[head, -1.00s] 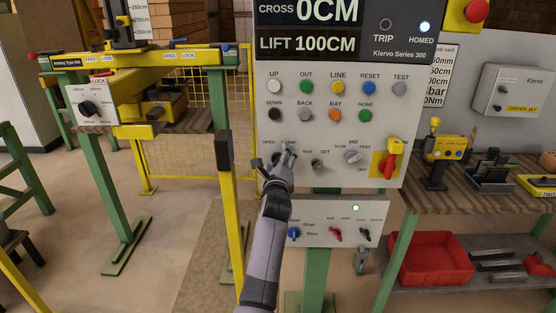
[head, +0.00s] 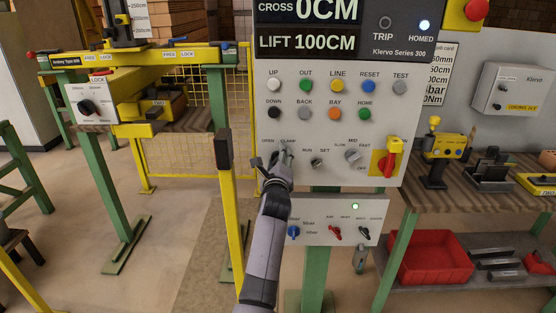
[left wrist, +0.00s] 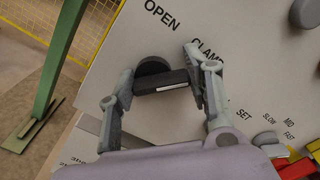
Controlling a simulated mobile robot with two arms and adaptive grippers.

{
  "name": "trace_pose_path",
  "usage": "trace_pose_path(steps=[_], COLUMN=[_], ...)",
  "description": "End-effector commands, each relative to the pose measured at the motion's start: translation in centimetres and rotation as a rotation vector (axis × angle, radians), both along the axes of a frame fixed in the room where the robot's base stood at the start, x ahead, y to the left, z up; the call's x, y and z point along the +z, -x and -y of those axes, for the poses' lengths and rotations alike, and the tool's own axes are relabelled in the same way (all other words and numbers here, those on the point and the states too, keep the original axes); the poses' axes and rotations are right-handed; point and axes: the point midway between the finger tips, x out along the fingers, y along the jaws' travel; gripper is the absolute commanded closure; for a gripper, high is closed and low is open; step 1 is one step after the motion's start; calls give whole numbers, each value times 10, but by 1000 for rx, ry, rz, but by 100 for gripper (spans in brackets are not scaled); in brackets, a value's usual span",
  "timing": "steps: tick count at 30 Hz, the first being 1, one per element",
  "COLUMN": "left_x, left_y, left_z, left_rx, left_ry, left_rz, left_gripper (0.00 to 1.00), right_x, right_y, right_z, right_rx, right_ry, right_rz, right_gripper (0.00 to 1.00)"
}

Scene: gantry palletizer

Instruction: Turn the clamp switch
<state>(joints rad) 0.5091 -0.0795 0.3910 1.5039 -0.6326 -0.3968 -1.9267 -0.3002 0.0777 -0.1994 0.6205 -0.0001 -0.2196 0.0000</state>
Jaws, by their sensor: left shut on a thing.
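The clamp switch (left wrist: 162,81) is a dark round knob with a raised bar and a white line at its right end. It sits on the pale panel below the OPEN and CLAMP labels in the left wrist view. My left gripper (left wrist: 160,88) has one finger at each end of the bar and is shut on it. In the head view my left gripper (head: 280,158) is at the panel's lower left and covers most of the switch. The white line points toward the CLAMP side. My right gripper is not in view.
Close to the right are the RUN/SET knob (head: 316,163), the SLOW/FAST knob (head: 352,155) and a red handle on a yellow plate (head: 388,164). A smaller panel (head: 352,234) hangs below. A yellow post with a dark top (head: 224,150) stands just left of my arm.

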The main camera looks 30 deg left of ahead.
Motion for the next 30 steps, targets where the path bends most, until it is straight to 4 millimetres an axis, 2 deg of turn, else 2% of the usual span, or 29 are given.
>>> trace_pose_path(steps=[11, 30], left_x=[0, -3], left_y=[1, 4], left_z=[-2, -6], left_rx=[1, 1], left_ry=[144, 655], left_rz=[87, 400], left_gripper=[82, 82], right_x=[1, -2], right_y=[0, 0], right_z=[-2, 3], right_rx=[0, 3], right_ry=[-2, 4], right_rz=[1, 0], right_gripper=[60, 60])
